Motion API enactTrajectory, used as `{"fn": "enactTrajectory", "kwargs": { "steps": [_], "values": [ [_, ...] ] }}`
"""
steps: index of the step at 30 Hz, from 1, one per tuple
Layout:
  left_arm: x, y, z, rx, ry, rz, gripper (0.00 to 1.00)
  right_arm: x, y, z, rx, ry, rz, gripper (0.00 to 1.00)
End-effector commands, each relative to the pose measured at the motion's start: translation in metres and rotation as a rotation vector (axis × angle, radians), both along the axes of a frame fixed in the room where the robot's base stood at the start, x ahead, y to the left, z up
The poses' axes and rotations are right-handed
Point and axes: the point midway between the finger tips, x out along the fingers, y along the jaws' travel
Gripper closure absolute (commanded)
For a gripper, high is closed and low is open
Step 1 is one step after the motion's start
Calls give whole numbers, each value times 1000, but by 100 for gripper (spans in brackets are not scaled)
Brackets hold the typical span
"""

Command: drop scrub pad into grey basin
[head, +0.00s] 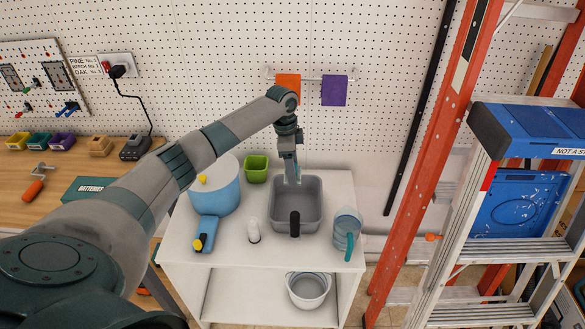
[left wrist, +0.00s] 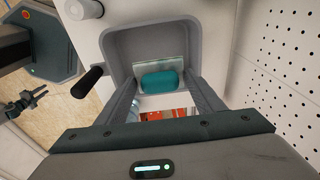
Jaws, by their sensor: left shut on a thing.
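The grey basin (head: 312,203) sits on the white table, and its inside and rim (left wrist: 120,42) also show in the left wrist view. My left gripper (head: 292,181) reaches down from above over the basin's back part. In the left wrist view its fingers (left wrist: 161,86) are shut on a teal scrub pad (left wrist: 161,81) with a pale greenish edge behind it. The pad shows against the basin's interior; its exact height over the floor is hard to tell. The pad is mostly hidden in the head view.
A black handle (head: 295,224) stands at the basin's front edge. A ladder (head: 430,180) stands at right.

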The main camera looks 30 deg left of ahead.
Motion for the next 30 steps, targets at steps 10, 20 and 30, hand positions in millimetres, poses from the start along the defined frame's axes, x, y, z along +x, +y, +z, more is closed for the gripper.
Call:
{"fn": "enactTrajectory", "kwargs": {
  "steps": [10, 20, 30],
  "values": [
    [0, 0, 1, 0, 0, 0, 16, 0, 0, 0, 0, 0, 0, 69],
    [0, 0, 1, 0, 0, 0, 16, 0, 0, 0, 0, 0, 0, 69],
    [-1, 3, 29, 0, -5, -1, 16, -1, -1, -10, -1, 1, 1, 69]
  ]
}}
